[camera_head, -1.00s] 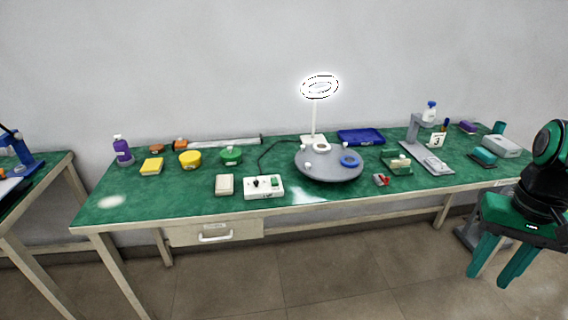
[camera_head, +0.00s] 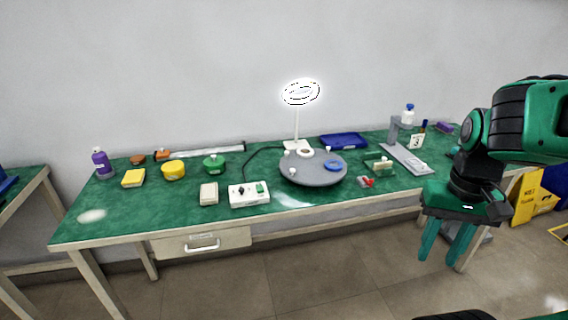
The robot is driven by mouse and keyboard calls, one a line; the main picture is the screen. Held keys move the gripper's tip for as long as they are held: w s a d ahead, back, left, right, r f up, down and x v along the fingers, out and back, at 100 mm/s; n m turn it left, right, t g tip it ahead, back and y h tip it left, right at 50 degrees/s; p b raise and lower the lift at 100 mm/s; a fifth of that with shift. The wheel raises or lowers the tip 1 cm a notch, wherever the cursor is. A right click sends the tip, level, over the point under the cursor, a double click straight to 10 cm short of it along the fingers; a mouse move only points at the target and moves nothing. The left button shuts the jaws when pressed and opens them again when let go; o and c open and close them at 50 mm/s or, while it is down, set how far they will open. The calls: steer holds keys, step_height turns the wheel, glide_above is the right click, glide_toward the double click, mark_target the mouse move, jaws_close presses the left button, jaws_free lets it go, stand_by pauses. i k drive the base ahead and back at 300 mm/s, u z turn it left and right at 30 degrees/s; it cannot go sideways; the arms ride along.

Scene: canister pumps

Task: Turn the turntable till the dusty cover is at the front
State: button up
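The grey round turntable (camera_head: 314,177) stands on the green bench, right of centre. On it are a blue ring-shaped piece (camera_head: 333,166) at the right, a pale round cover (camera_head: 305,153) at the back left, and small white knobs near the rim. I cannot tell at this size which piece is the dusty cover. My gripper (camera_head: 450,245) hangs at the right, in front of the bench and well away from the turntable. Its two green fingers point down, apart, with nothing between them.
A white switch box (camera_head: 249,196) and a beige block (camera_head: 209,194) lie left of the turntable. A ring lamp (camera_head: 301,93) stands behind it. A small red part (camera_head: 367,182) and a green holder (camera_head: 379,166) lie to its right. The floor in front is clear.

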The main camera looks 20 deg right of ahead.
mark_target(311, 172)
steer(key=i, duration=0.9)
steer(key=z, duration=0.05)
